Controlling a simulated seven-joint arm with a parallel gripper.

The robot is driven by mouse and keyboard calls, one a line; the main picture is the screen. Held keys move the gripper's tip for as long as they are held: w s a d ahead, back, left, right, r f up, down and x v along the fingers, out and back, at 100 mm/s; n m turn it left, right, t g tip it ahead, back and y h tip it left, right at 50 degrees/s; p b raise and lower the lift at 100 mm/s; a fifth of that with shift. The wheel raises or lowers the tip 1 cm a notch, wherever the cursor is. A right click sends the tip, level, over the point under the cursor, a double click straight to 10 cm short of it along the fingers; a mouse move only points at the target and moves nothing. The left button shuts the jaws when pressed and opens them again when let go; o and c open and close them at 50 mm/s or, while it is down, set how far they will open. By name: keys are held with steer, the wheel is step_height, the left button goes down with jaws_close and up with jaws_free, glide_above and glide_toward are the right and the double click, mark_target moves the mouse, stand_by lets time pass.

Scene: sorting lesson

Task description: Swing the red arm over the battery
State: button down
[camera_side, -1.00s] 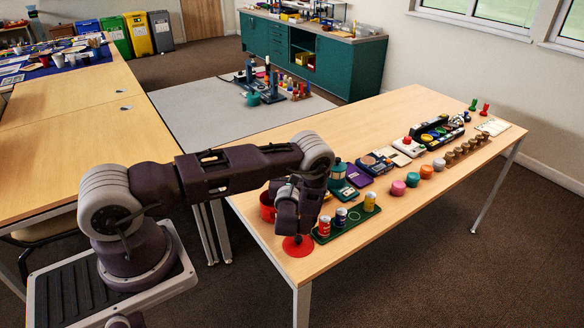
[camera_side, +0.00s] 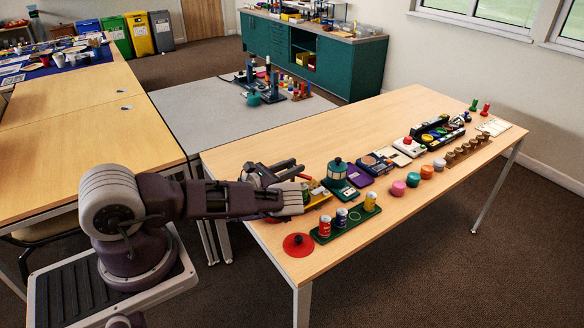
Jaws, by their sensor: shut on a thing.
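My gripper (camera_side: 284,173) is low over the near-left end of the table, left of a green-topped lantern-like thing (camera_side: 337,169). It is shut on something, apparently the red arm. A small red and yellow device (camera_side: 315,193) shows just to the right of the gripper; my arm and gripper hide much of it. The outline of the red arm is too small to make out, and I cannot pick out the battery for sure.
A red disc with a knob (camera_side: 298,243) lies at the front-left corner. Beside it is a green tray (camera_side: 356,215) with red, blue and yellow cans. A purple box (camera_side: 356,175), coloured pots and several wooden pieces run to the right. The table's back left is clear.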

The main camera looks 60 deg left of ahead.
steer(key=shift+w+m+h, duration=0.1)
steer(key=shift+m+h, duration=0.5)
steer(key=shift+h, duration=0.7)
steer(key=c, duration=1.1)
jaws_free()
